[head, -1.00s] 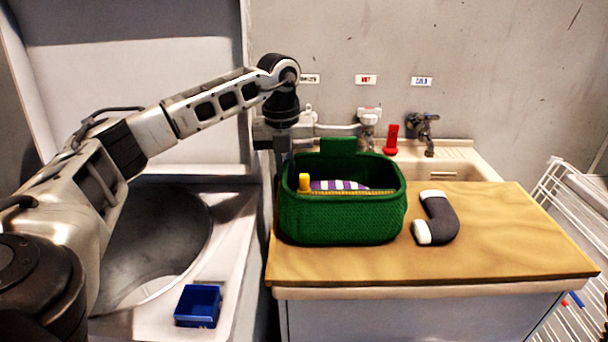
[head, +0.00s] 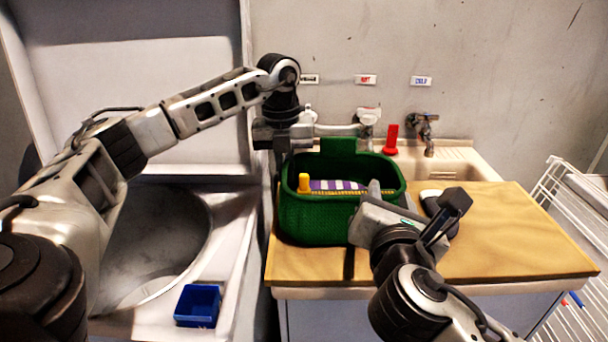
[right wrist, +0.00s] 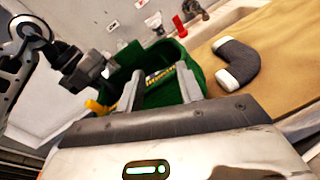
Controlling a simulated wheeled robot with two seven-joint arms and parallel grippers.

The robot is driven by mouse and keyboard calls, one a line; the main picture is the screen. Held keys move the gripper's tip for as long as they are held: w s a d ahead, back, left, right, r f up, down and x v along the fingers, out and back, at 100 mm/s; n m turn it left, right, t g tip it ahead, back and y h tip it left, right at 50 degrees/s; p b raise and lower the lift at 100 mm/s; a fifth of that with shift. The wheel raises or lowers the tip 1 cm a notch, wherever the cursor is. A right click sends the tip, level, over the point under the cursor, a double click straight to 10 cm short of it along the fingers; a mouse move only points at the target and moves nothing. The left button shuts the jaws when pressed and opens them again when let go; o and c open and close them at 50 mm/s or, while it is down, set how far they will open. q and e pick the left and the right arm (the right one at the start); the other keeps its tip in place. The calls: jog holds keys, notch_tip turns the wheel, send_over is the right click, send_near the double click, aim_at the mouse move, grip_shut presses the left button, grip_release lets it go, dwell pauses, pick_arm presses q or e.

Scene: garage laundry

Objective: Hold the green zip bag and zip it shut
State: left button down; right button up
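The green zip bag (head: 315,220) stands upright on the wooden top with its mouth open. A striped purple-and-white item (head: 338,185) lies inside. A yellow zip pull (head: 304,183) is at the left end of the yellow zip line (head: 352,192). My left gripper (head: 284,152) points down at the bag's back left corner; its fingertips are hidden, so its grip is unclear. My right gripper (head: 391,193) is over the bag's front right side.
A dark sock with white ends (right wrist: 238,64) lies right of the bag. Behind are a sink (head: 457,160), a tap (head: 428,130) and a red bottle (head: 391,140). A blue box (head: 198,305) sits at lower left, a white rack (head: 560,220) at right. The top's right part is clear.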

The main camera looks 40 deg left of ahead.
aim_at(303, 178)
jog(key=s+a+n+y, duration=0.1)
jog(key=s+a+n, duration=0.2)
jog(key=s, duration=0.3)
jog(key=s+a+n+y, duration=0.2)
jog(key=s+n, duration=0.1)
jog(key=s, duration=0.4)
jog(key=shift+g, duration=0.3)
jog(key=x, duration=1.2)
jog(key=shift+s+r, duration=0.1)
jog(key=shift+r, duration=0.2)
